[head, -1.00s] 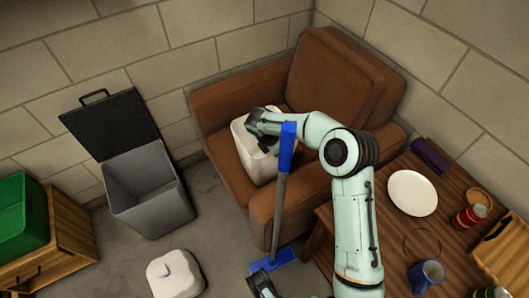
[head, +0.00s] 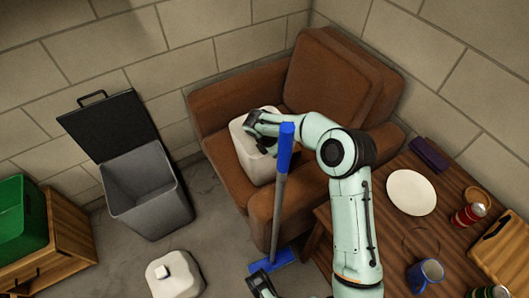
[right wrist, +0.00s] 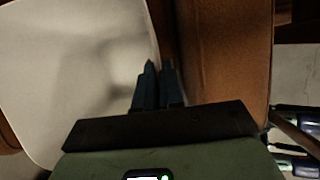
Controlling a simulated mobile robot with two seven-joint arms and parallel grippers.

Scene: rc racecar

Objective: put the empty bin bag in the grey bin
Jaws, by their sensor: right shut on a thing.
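The empty bin bag (head: 257,165) looks like a white, open-topped, box-shaped thing on the seat of the brown armchair. My right gripper (head: 262,128) reaches over its top and is shut on its rim. In the right wrist view, the fingers (right wrist: 157,85) are close together at the edge of the white bag (right wrist: 75,70); the exact contact is dark. The grey bin (head: 152,195) stands on the floor to the left, with its dark lid (head: 108,125) swung open and its inside looking empty. My left gripper (head: 262,283) shows only in part at the bottom edge, its jaws unclear.
A blue mop (head: 280,195) stands upright in front of the armchair (head: 235,100). A white knobbed thing (head: 175,275), perhaps a tied bag, lies on the floor below the bin. A wooden table (head: 445,225) with dishes is at right, a green crate (head: 22,210) at left.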

